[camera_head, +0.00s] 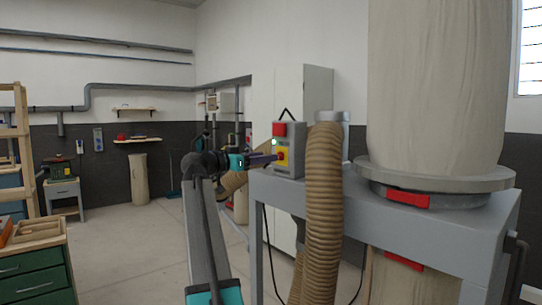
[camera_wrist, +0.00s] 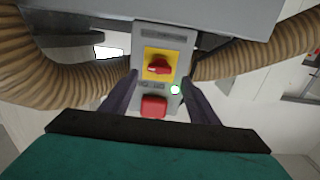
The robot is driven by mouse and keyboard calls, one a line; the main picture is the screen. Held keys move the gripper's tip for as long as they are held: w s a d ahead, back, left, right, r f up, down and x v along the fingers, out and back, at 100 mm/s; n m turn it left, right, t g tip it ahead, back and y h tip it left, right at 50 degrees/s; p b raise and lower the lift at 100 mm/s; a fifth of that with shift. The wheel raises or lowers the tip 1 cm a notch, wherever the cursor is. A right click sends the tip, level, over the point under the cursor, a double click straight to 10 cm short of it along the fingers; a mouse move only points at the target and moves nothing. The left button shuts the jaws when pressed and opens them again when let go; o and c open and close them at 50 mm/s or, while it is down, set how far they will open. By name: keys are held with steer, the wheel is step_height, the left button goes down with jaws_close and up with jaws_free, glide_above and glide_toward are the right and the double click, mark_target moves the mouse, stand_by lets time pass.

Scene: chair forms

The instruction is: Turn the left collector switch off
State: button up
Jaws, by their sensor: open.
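A grey switch box (camera_head: 293,160) is fixed at the left end of the grey collector frame. It has a yellow plate (camera_wrist: 176,57) with a red rotary knob (camera_wrist: 159,66), whose grip lies roughly crosswise in the wrist view. A red button (camera_wrist: 153,106) and a small lit lamp (camera_wrist: 175,90) are on the same face; the lamp looks green in the head view (camera_head: 274,142). My gripper (camera_wrist: 161,77) is open, its dark fingers on either side of the box face near the knob. Whether the fingers touch the knob cannot be told.
A brown ribbed hose (camera_head: 325,215) hangs just right of the box. The grey collector frame (camera_head: 420,220) carries a large filter bag (camera_head: 437,85). A white cabinet (camera_head: 318,90) stands behind. The floor (camera_head: 140,235) to the left is clear.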

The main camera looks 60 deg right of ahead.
steer(key=shift+p+x, duration=0.35)
steer(key=shift+x, duration=2)
